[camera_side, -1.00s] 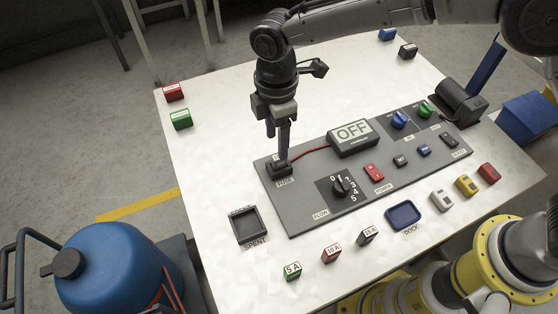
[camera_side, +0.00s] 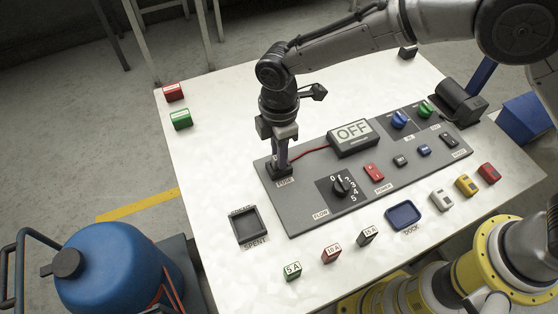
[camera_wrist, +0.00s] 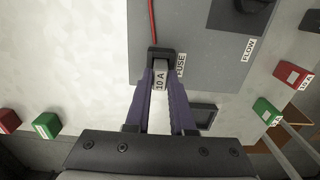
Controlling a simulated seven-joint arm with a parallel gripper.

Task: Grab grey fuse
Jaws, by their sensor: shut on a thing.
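The fuse itself is mostly hidden by the fingers there. The lower end of the fuse is inside the socket.
The grey panel (camera_side: 300,222) carries a FLOW knob (camera_side: 341,187), a display reading OFF (camera_side: 352,138) and a red cable to the socket. An empty SPENT tray (camera_side: 249,224) lies at front left. Loose fuses, including a 15 A one (camera_side: 367,236), stand along the front.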

